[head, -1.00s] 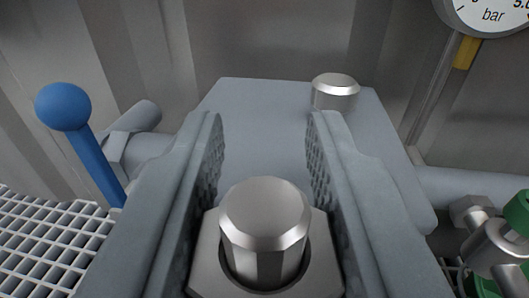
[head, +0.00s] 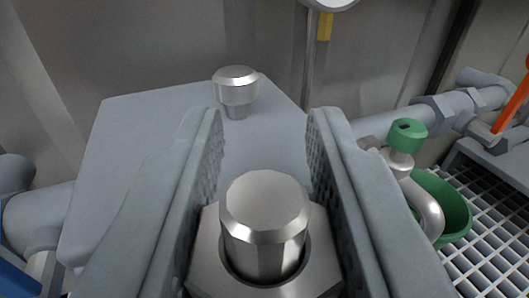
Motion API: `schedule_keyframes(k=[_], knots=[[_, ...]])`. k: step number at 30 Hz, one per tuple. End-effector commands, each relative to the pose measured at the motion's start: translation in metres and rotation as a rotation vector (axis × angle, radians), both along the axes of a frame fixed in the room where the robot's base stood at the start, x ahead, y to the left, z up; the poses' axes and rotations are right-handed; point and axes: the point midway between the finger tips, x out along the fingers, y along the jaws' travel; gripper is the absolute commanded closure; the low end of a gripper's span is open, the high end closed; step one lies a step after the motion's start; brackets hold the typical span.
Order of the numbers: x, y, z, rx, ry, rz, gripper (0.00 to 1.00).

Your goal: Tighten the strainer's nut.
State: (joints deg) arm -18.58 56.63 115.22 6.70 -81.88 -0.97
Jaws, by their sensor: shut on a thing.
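The strainer's nut (head: 210,262) is a bright metal hexagon at the bottom middle of the head view. A round bevelled stud (head: 264,215) stands up through its middle. My gripper (head: 265,135) reaches over it from both sides, with ribbed inner jaw faces, and is shut on the nut. The lowest part of the grip is cut off by the picture's edge. The grey strainer cover (head: 150,135) lies flat beyond the jaws. A second metal stud or knob (head: 236,90) stands on its far part, clear of the jaws.
A green-capped small valve (head: 407,135) and a green cup (head: 447,205) stand close to the right jaw. Behind them run a grey pipe (head: 455,100) and an orange lever (head: 512,108). White grating (head: 490,210) lies at right. A blue part (head: 15,278) shows lower left.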

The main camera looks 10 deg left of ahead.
Motion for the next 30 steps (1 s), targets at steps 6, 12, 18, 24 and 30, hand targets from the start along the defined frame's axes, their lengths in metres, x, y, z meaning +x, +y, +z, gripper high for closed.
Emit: schedule_keyframes(k=[6,12,18,24,30], knots=[[0.0,-0.002,0.0,0.001,-0.001,-0.2,0.95],[0.0,-0.005,0.0,0.001,-0.001,-0.375,0.95],[-0.001,-0.008,0.0,0.001,-0.001,-0.517,0.95],[-0.001,-0.011,0.0,0.001,-0.001,-0.614,0.95],[-0.001,-0.012,0.0,0.0,0.0,-0.662,0.95]])
